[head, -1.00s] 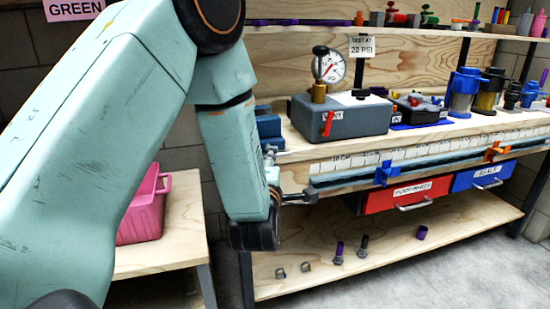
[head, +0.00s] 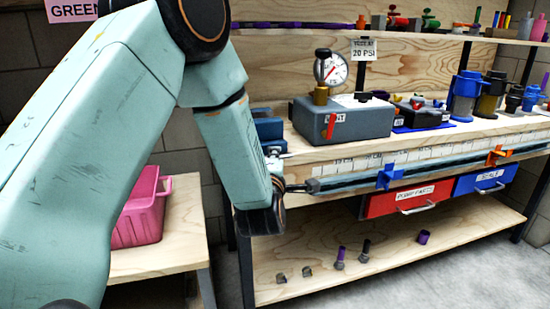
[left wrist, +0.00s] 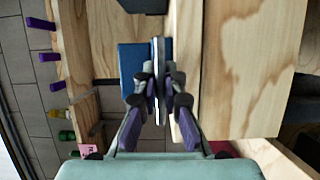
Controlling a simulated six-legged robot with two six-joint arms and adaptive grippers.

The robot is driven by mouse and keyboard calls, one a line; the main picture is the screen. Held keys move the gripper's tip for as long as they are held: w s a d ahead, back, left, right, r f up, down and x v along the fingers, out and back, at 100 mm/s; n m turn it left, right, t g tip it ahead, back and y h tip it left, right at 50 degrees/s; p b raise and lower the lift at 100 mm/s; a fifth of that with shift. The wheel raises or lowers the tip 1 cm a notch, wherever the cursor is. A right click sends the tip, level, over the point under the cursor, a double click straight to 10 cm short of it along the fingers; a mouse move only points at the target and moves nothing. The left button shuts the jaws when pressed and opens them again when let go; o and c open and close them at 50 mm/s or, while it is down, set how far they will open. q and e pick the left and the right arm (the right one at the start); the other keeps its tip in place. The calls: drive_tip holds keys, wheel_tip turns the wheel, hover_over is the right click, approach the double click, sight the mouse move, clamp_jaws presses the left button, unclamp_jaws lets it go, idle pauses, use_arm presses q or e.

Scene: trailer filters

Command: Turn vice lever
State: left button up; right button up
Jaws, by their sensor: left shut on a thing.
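The blue vice (head: 269,130) sits at the left end of the workbench, partly hidden behind my left arm in the head view. Its blue body also shows in the left wrist view (left wrist: 130,62), just beyond the fingers. A thin pale grey bar, which looks like the vice lever (left wrist: 158,50), stands upright in that picture beside the blue body. My left gripper (left wrist: 158,80) is shut on this lever, with one finger on each side. In the head view the fingers are mostly hidden by my wrist. My right gripper is not in view.
A grey test box with a gauge (head: 343,118) stands on the bench right of the vice. A blue rail (head: 350,182) with clamps runs along the bench front, above red (head: 385,203) and blue drawers. A pink bin (head: 140,215) stands on a side table at left.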

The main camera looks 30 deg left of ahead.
use_arm(q)
clamp_jaws()
drive_tip(key=shift+r+m+p, duration=0.15)
drive_tip(key=shift+m+p, duration=0.25)
drive_tip(key=shift+p, duration=0.4)
drive_tip(key=m+g+p, duration=0.3)
drive_tip(key=m+p, duration=0.2)
drive_tip(key=p, duration=0.3)
drive_tip(key=m+g+y+p, duration=0.1)
drive_tip(key=m+g+p, duration=0.2)
drive_tip(key=p, duration=0.6)
drive_tip(key=shift+m, duration=1.3)
drive_tip(key=shift+m+g+y+p, duration=0.5)
drive_tip(key=shift+m+g+p, duration=0.2)
drive_tip(key=shift+m+p, duration=0.5)
drive_tip(key=shift+m+g+y+p, duration=0.4)
drive_tip(key=shift+m+y+p, duration=0.1)
drive_tip(key=shift+m, duration=0.2)
drive_tip(key=o, duration=0.6)
unclamp_jaws()
drive_tip(key=shift+o, duration=0.2)
